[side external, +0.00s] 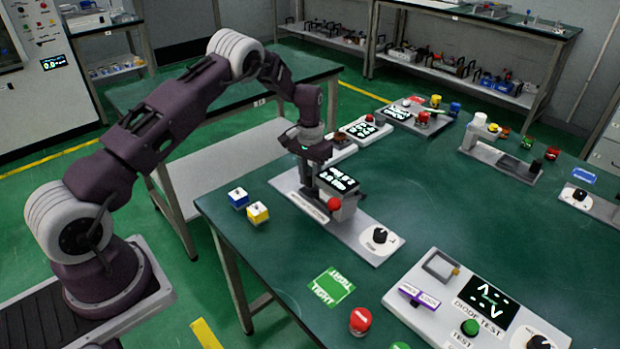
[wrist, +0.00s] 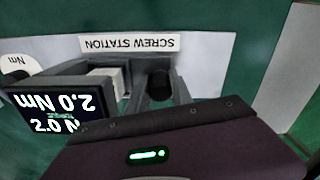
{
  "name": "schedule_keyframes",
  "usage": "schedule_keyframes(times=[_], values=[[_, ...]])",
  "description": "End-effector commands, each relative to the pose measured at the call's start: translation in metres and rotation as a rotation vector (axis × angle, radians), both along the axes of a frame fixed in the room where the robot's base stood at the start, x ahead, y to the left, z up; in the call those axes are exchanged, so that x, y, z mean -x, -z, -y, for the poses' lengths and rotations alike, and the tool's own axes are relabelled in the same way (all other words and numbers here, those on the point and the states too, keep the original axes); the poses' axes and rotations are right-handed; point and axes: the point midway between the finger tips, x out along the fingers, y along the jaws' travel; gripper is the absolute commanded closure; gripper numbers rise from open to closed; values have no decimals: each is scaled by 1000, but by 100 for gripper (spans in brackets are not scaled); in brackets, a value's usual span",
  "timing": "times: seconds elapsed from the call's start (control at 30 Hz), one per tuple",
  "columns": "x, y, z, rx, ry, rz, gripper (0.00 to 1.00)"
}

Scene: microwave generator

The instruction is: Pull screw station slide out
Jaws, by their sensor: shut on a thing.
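The screw station (side external: 360,228) is a light grey base near the left edge of the green table, with a dark upright unit, a "2.0 Nm" screen (side external: 338,179), a red button and a black knob. My gripper (side external: 306,172) is at the dark unit, left of the screen, and is shut on the screw station slide. In the wrist view, the upside-down "SCREW STATION" label (wrist: 130,43), the screen (wrist: 48,105) and a dark round part (wrist: 160,84) show beyond the gripper's dark housing.
A blue-topped cube (side external: 238,198) and a yellow-topped cube (side external: 257,213) lie left of the station. A green "TIGHT" card (side external: 332,287) and the diode test panel (side external: 480,315) are in front. Other stations stand behind. The table to the right of the station is mostly clear.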

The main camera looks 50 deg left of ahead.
Motion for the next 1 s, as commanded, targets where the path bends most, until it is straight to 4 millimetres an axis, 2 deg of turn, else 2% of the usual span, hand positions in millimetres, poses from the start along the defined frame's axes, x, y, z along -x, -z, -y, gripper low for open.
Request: schedule_keyframes(times=[0.17,0.4,0.53,0.67,0.93,0.97,1.0], values=[[0,-1,-8,0,-2,0,100],[-1,0,-64,-1,-4,1,100],[-1,-1,-86,-2,-3,3,100],[0,-1,-95,-1,-1,2,100],[0,-1,-98,-7,-3,4,100],[0,-1,-98,-7,-3,4,69],[0,-1,-98,-7,-3,4,62]])
